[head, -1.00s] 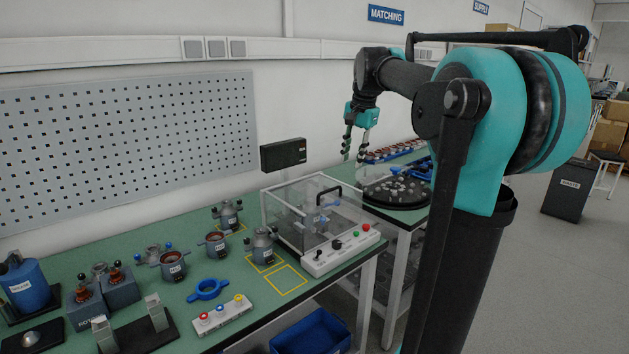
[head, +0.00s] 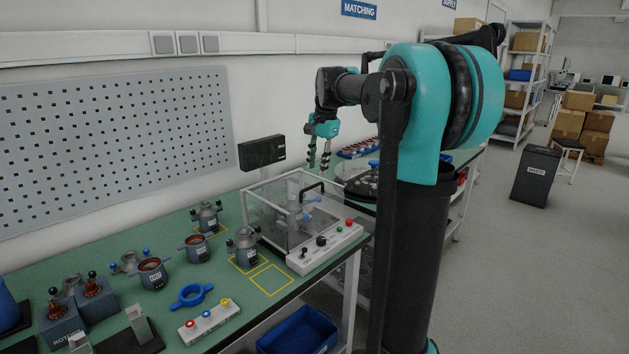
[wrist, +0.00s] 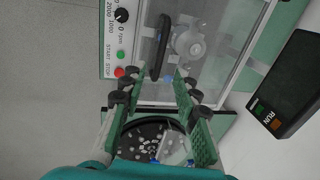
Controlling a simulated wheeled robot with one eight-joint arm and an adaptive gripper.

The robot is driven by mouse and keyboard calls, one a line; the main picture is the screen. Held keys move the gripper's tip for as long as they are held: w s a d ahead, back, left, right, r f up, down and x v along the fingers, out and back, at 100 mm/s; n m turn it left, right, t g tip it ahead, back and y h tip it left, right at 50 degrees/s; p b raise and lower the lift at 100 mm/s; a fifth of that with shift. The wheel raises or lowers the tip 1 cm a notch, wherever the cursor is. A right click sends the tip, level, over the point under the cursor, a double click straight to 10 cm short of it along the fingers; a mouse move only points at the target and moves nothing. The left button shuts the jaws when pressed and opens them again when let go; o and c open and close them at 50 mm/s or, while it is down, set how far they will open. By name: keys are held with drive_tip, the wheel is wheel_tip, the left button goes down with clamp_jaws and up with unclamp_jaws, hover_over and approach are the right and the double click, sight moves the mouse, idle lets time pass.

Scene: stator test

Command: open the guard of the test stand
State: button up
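The guard is a clear box-shaped cover (head: 272,205) on the test stand at the far end of the green bench. It appears closed over a grey fixture. Its black handle (head: 314,187) is on the top, and also shows in the wrist view (wrist: 160,45). The stand's white control panel (head: 325,248) has knobs and a red and a green button. My gripper (head: 318,166) is open and empty, above and behind the handle, apart from it. In the wrist view the handle's near end appears between the fingertips (wrist: 155,78), further below.
A round dark tray (wrist: 155,132) with pale pieces lies beside the stand, under my gripper. Stators, a blue ring (head: 192,296) and a button box (head: 209,320) occupy the bench in front.

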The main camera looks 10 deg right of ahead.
sight(315, 186)
drive_tip(key=f, duration=0.4)
drive_tip(key=w+f, duration=0.1)
drive_tip(key=shift+a+f, duration=0.35)
drive_tip(key=shift+f, duration=0.05)
clamp_jaws()
